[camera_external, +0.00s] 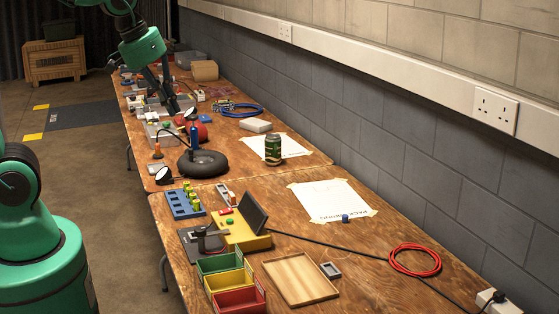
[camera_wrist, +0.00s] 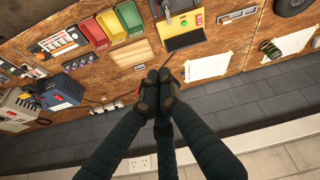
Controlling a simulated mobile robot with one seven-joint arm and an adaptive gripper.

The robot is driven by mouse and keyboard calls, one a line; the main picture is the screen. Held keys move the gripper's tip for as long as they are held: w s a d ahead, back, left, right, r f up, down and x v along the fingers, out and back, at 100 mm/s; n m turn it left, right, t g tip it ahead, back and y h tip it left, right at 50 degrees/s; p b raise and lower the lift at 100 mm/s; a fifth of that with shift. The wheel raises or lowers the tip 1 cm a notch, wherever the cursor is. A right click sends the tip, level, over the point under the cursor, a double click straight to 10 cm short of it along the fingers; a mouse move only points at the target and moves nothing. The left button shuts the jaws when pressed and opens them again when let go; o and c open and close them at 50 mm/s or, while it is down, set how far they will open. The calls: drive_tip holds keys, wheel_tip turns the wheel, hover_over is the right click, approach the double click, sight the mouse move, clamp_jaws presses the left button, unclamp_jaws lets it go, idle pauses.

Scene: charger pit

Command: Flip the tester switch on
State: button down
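A yellow unit (camera_external: 249,242) with a tilted dark panel (camera_external: 253,211) and red and green buttons stands on the near table. It looks like the tester, but no label or switch can be read. It also shows in the wrist view (camera_wrist: 180,25), at the top, beyond my fingertips. My gripper (camera_external: 174,104) hangs above the far table in the external view, well away from this unit. The switch's position is too small to tell.
Green, yellow and red bins (camera_external: 239,303), a wooden tray (camera_external: 311,285) and a blue rack (camera_external: 180,207) surround the yellow unit. A black cable runs right from it, past a red coil (camera_external: 414,272). A can (camera_external: 273,149) and black ring (camera_external: 211,164) stand behind. A wall bounds the right.

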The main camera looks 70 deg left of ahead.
drive_tip(key=w+a+f+n+g+p, duration=0.1)
drive_tip(key=w+a+f+n+p, duration=0.1)
drive_tip(key=w+a+f+n, duration=0.7)
drive_tip(key=n+g+p, duration=0.2)
drive_tip(key=n, duration=0.2)
hover_over(233, 212)
drive_tip(key=s+a, duration=0.1)
drive_tip(key=s, duration=0.1)
wheel_tip(233, 212, down, 14)
drive_tip(key=shift+a+r, duration=0.15)
drive_tip(key=shift+r, duration=0.05)
drive_tip(key=shift+f, duration=0.15)
drive_tip(key=f+b, duration=0.1)
drive_tip(key=f, duration=0.3)
drive_tip(key=w+f+b, duration=0.1)
drive_tip(key=f, duration=0.4)
drive_tip(key=f+b, duration=0.1)
drive_tip(key=f, duration=0.3)
drive_tip(key=shift+w+f, duration=0.25)
drive_tip(key=shift+w, duration=0.15)
drive_tip(key=shift+w+f+p, duration=0.1)
drive_tip(key=shift+w+p, duration=0.05)
drive_tip(key=shift+p, duration=0.35)
